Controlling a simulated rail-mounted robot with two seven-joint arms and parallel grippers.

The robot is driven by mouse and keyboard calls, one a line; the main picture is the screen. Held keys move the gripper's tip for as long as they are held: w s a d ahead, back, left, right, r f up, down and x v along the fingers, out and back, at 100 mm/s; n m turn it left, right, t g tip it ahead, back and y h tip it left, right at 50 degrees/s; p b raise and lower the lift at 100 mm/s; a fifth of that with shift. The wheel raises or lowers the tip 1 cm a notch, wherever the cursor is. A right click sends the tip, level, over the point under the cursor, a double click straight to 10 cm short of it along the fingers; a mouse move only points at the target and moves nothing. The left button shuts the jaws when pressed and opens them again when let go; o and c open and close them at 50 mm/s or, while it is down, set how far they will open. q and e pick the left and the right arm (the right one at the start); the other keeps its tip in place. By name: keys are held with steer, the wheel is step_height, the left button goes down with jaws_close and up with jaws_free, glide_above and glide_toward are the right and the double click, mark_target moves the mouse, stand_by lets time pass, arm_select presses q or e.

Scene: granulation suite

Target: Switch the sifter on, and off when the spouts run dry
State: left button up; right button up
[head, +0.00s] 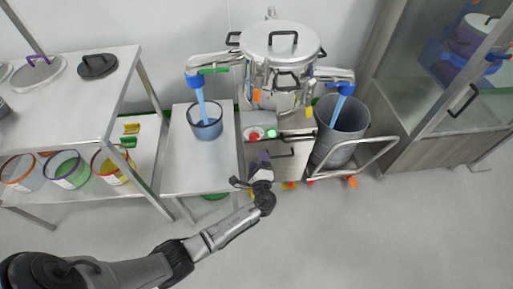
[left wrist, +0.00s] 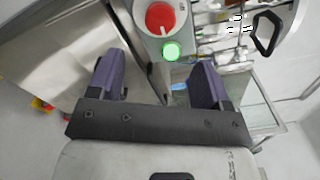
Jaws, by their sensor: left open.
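The steel sifter (head: 282,45) stands against the wall with a spout on each side. A light-blue column hangs from the left spout (head: 208,71) into a clear tub (head: 207,128), and another from the right spout (head: 335,74) into a grey bin (head: 343,130). I cannot tell whether these are sleeves or flowing material. The control box (head: 256,122) carries a red knob (left wrist: 160,18) and a green button (left wrist: 171,51), which glows. My left gripper (head: 262,157) is open and empty just in front of the box. Its purple fingers point toward the green button, apart from it.
The tub stands on a small steel table (head: 185,170); the bin is on a wheeled cart (head: 385,148). A steel bench (head: 65,105) with lids and coloured-rim tubs is at left. A glass-door cabinet (head: 440,100) is at right. The front floor is clear.

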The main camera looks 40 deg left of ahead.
arm_select(q)
steer(key=v, duration=0.4)
steer(key=shift+p, duration=0.35)
stand_by(2.0)
stand_by(0.7)
steer(key=shift+s, duration=0.1)
